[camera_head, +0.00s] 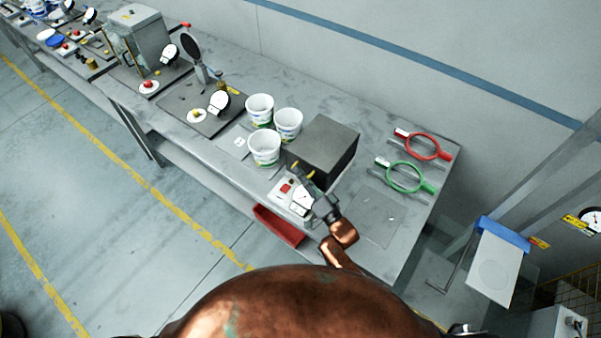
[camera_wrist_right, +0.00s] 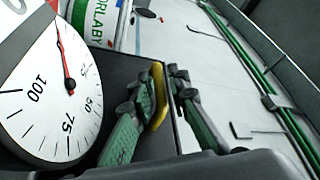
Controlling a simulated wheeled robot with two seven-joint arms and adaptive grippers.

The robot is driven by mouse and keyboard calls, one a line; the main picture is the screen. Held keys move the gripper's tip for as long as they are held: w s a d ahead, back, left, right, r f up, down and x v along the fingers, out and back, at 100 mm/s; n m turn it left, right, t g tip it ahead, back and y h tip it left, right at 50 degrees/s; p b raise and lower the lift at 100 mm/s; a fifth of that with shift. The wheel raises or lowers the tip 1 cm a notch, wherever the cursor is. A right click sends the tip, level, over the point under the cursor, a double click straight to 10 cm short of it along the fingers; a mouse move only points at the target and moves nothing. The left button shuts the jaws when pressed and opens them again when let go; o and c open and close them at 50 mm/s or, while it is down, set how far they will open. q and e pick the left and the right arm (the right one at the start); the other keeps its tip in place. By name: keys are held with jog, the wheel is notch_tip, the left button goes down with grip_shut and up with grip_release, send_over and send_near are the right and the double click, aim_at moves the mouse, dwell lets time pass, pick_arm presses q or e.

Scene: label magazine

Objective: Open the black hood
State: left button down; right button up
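The black hood (camera_head: 336,146) is a dark box standing on the bench in the head view, with its top level and its sides down. A yellow handle (camera_head: 296,168) is on its near side; it shows as a curved yellow bar (camera_wrist_right: 158,92) in the right wrist view. My right gripper (camera_head: 303,174) is at this handle. In the wrist view its two green-padded fingers (camera_wrist_right: 160,98) stand on either side of the bar, with a narrow dark gap beside the right finger. My left gripper is not in view.
Three white tubs (camera_head: 264,147) stand left of the hood. A red ring tool (camera_head: 424,146) and a green one (camera_head: 405,177) lie to its right. A round gauge (camera_wrist_right: 48,98) is close to my right gripper. A red bin (camera_head: 279,226) is at the bench front.

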jog(key=shift+w, duration=0.15)
grip_shut()
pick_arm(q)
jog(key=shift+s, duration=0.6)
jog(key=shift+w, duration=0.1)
